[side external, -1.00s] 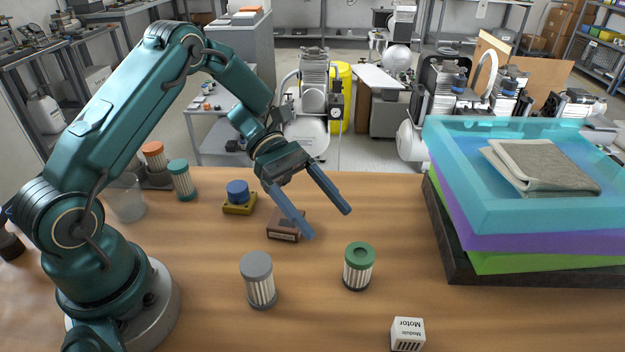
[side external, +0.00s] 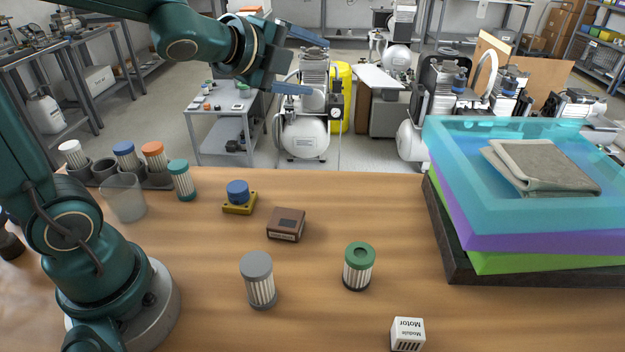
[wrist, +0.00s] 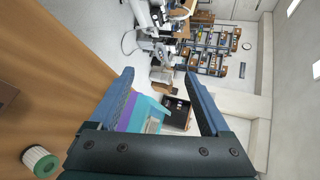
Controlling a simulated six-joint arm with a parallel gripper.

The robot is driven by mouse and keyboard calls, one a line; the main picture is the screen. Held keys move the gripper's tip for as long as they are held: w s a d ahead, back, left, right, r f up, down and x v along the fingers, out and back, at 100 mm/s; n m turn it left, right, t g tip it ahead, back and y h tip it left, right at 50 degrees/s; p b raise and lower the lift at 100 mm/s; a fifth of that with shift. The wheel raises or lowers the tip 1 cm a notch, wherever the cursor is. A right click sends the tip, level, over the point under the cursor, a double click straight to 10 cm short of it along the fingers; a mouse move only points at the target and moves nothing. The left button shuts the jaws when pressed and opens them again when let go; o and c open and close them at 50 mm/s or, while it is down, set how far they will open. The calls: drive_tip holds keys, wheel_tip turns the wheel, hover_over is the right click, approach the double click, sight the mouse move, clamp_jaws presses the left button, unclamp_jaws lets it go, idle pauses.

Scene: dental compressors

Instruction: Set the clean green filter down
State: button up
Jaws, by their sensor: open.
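The green-capped filter (side external: 358,266) stands upright on the wooden table, right of the grey-capped filter (side external: 258,279). Its green top and pleated side also show at the lower left of the wrist view (wrist: 40,160). A teal-capped filter (side external: 181,180) stands near the back edge beside the rack. My gripper (side external: 309,64) is open and empty, raised well above and behind the table's far edge, away from every filter. In the wrist view the two blue fingers (wrist: 160,76) are spread with nothing between them.
A rack (side external: 105,172) with white, blue and orange-capped filters and a clear cup (side external: 124,198) stand at the left. A blue-knobbed yellow part (side external: 239,197), brown box (side external: 286,224) and white Motor module (side external: 407,334) sit on the table. Stacked trays (side external: 455,205) with a folded cloth (side external: 540,167) fill the right.

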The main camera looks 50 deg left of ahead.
drive_tip(key=s+d+f+n+g+h, duration=0.1)
drive_tip(key=s+d+f+n+g, duration=0.2)
drive_tip(key=s+n, duration=0.5)
drive_tip(key=s+d+f+n+g, duration=0.3)
drive_tip(key=s+n, duration=0.6)
drive_tip(key=s, duration=0.3)
wheel_tip(320, 180, down, 2)
drive_tip(key=shift+s+f+n+g+h, duration=0.2)
drive_tip(key=shift+s+n+g+h, duration=0.15)
drive_tip(key=shift+g, duration=0.45)
